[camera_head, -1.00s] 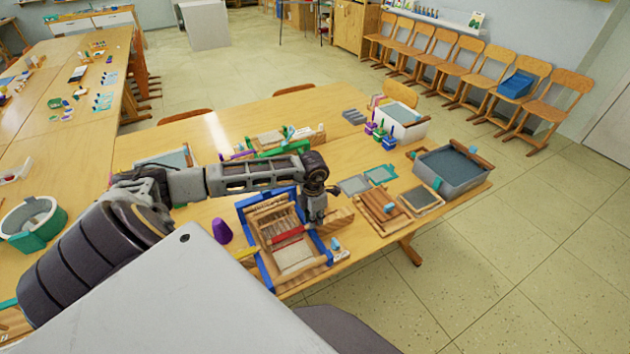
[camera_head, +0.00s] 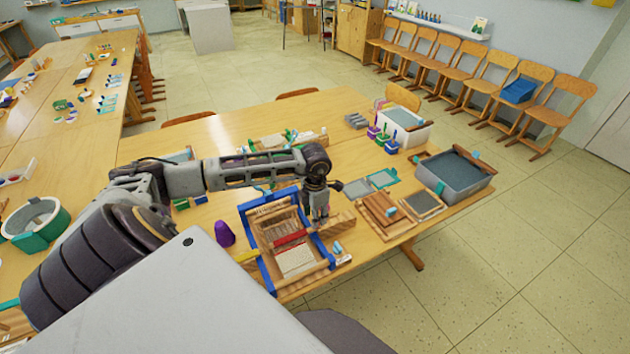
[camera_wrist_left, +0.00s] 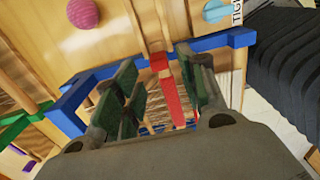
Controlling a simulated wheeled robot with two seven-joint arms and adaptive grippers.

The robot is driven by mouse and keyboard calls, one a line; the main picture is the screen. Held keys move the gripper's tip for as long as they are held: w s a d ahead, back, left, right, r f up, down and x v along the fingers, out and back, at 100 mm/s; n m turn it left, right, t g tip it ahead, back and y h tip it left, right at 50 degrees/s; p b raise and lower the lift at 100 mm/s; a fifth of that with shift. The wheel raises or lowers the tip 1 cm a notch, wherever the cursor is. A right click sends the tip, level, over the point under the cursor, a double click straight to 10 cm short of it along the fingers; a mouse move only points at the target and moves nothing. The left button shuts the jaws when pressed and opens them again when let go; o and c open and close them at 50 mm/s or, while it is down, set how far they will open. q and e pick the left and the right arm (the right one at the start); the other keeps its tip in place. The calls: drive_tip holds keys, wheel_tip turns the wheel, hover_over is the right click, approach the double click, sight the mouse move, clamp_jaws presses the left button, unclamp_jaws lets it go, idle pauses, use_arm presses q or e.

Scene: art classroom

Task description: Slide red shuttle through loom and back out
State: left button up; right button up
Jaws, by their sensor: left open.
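The loom (camera_head: 264,268) has a blue outer frame and pale wooden bars, and lies on the near table. The red shuttle (camera_head: 290,238) lies crosswise in the loom, above the pale woven part. My left gripper (camera_head: 320,215) is over the loom's right side, near the shuttle's right end. In the left wrist view the gripper (camera_wrist_left: 158,85) is open, with its dark green finger pads apart. The red shuttle (camera_wrist_left: 172,98) shows in the gap between them, and I see no grip on it. The loom's blue bar (camera_wrist_left: 214,42) crosses behind the fingers. My right gripper is not in view.
A purple cone (camera_head: 225,233) stands left of the loom. A wooden block (camera_head: 338,224) and small blue pieces (camera_head: 338,249) are at its right. Wooden frames (camera_head: 384,214) and a grey tub (camera_head: 455,178) stand farther right. My left arm crosses above the table.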

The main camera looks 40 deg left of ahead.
use_arm(q)
wheel_tip(320, 180, up, 8)
idle(0.5)
drive_tip(key=shift+r, duration=0.1)
